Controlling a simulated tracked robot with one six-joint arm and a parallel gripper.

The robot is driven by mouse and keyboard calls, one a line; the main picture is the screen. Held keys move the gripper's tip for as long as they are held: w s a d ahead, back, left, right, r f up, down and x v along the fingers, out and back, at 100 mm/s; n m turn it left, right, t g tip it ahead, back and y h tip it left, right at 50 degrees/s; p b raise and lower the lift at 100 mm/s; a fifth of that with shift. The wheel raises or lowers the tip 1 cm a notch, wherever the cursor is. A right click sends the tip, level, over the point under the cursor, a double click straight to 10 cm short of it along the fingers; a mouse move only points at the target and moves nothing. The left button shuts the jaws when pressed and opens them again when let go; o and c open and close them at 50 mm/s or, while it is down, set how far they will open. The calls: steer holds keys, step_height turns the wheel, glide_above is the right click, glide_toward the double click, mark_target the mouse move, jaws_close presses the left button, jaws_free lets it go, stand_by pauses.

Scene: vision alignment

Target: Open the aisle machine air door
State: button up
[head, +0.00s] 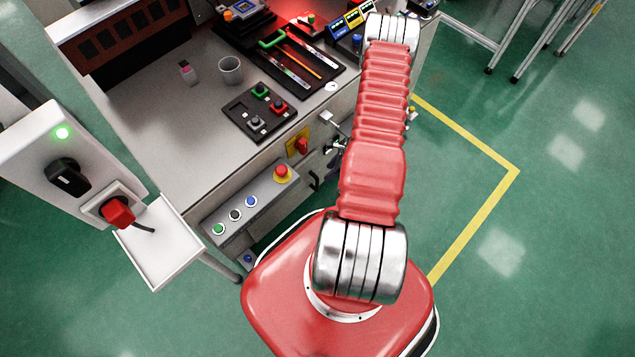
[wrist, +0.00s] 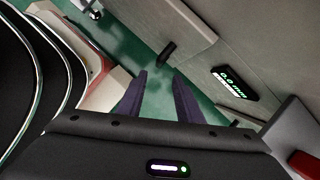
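The grey machine (head: 165,130) stands left of my red arm in the head view. Its front side carries a metal lever (head: 334,122), partly beside my arm. In the wrist view, my gripper (wrist: 161,76) shows two dark fingers set apart with nothing between them. A small black handle-like part (wrist: 167,52) sits on the edge of a grey panel (wrist: 190,28), just beyond the fingertips and apart from them. I cannot tell for sure which panel is the air door. My gripper is hidden in the head view.
A lit "0.0 mm" display (wrist: 232,83) and a red part (wrist: 304,163) lie right of the fingers. A button box (head: 250,202) and a red-yellow switch (head: 301,145) stick out from the machine front. Green floor (head: 540,240) is clear on the right.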

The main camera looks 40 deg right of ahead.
mark_target(317, 183)
steer(key=shift+f, duration=0.15)
steer(key=shift+x, duration=6.8)
steer(key=shift+a, duration=0.1)
steer(key=shift+c, duration=0.5)
jaws_close()
